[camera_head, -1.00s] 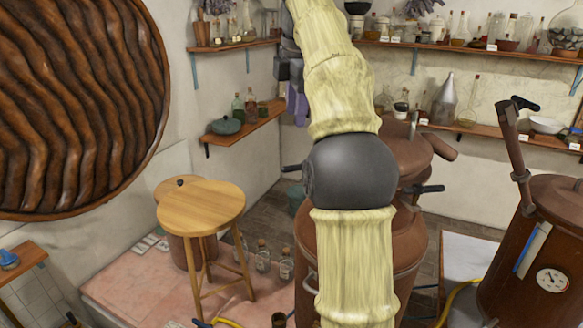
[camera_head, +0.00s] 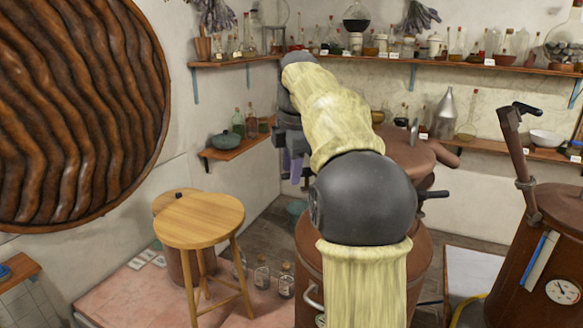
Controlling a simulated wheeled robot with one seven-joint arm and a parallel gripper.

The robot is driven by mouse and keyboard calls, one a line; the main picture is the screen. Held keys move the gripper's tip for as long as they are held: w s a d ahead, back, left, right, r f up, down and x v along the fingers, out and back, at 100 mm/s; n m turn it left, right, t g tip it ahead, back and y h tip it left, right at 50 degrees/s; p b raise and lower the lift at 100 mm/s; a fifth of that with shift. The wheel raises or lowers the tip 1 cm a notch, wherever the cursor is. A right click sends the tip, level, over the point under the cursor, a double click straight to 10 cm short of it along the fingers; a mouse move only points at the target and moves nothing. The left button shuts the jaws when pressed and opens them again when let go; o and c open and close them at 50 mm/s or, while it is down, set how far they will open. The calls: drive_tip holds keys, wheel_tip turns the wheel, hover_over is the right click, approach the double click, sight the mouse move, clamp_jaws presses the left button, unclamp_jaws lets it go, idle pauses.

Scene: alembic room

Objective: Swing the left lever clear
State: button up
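A copper-brown still (camera_head: 422,262) stands behind my arm, with a domed lid (camera_head: 400,150) on top. A lever with a black handle (camera_head: 433,194) sticks out on its right side. The lever on its left side does not show; my arm and gripper cover that area. My gripper (camera_head: 292,172), dark with purplish fingers, points down at the still's upper left. Its fingertips are small and partly covered by my arm, so I cannot tell whether it is open or touches anything.
A round wooden stool (camera_head: 199,220) stands at left on a pink tiled platform, with several bottles (camera_head: 262,273) beside it. A second copper vessel (camera_head: 541,250) with a gauge and upright lever stands at right. Shelves of glassware (camera_head: 460,60) line the walls.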

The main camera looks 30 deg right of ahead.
clamp_jaws()
drive_tip(key=shift+w+r+m+p, duration=0.1)
drive_tip(key=shift+m+p, duration=0.3)
drive_tip(key=m+p, duration=0.1)
drive_tip(key=w+m+p, duration=0.1)
drive_tip(key=shift+r+m+h, duration=0.1)
drive_tip(key=shift+m+h, duration=0.2)
drive_tip(key=shift+w+d+m+g+h+p, duration=0.3)
drive_tip(key=shift+w+d+m+p, duration=0.2)
drive_tip(key=shift+m+p, duration=1.3)
drive_tip(key=shift+w+d+m+g+h+p, duration=0.15)
drive_tip(key=shift+w+d+m+g+p, duration=0.25)
drive_tip(key=shift+m+p, duration=1.3)
drive_tip(key=shift+w+d+m+g+h+p, duration=0.25)
drive_tip(key=shift+w+d+m+p, duration=0.25)
drive_tip(key=shift+m+p, duration=1.3)
drive_tip(key=shift+s+f+m+b, duration=0.1)
drive_tip(key=shift+f+m+b, duration=0.1)
drive_tip(key=shift+m+b, duration=0.4)
